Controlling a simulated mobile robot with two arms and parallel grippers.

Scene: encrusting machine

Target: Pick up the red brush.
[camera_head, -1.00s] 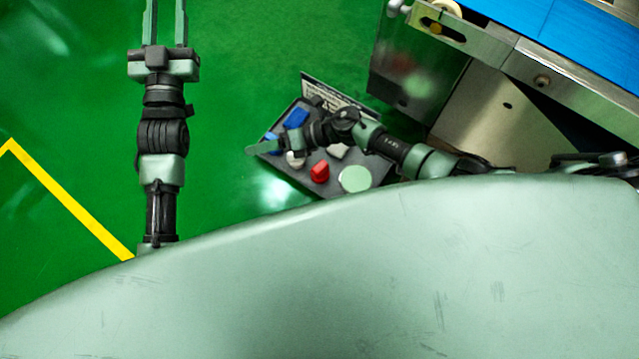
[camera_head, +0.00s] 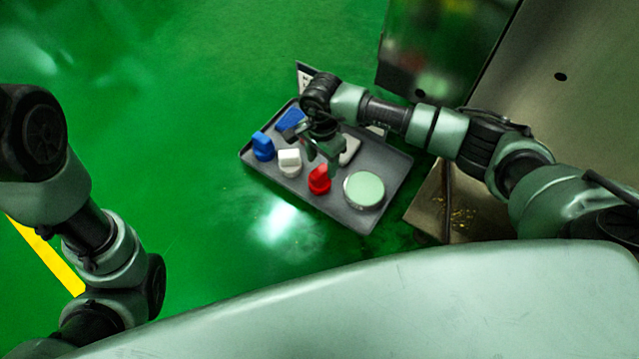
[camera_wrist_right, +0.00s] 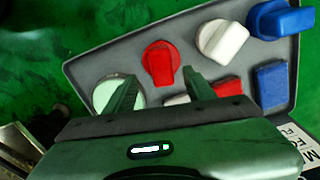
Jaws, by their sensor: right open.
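The red brush (camera_head: 319,181) stands on the dark grey tray (camera_head: 392,166), between a white brush and a pale green round thing. It also shows in the right wrist view (camera_wrist_right: 160,63), upper middle. My right gripper (camera_head: 334,162) is above the tray, close to the red brush. In the right wrist view its open fingers (camera_wrist_right: 158,80) point toward the brush, one to each side in the picture, and nothing is held. Whether the fingers touch the brush cannot be told. My left arm shows at the left edge of the head view; its gripper is out of frame.
The tray also holds a white brush (camera_head: 289,162), a blue brush (camera_head: 262,147), a pale green round thing (camera_head: 364,190), a flat blue pad (camera_head: 290,119) and a pale pad (camera_head: 349,148). A metal machine cabinet (camera_head: 545,90) stands to the right. Green floor left of the tray is clear.

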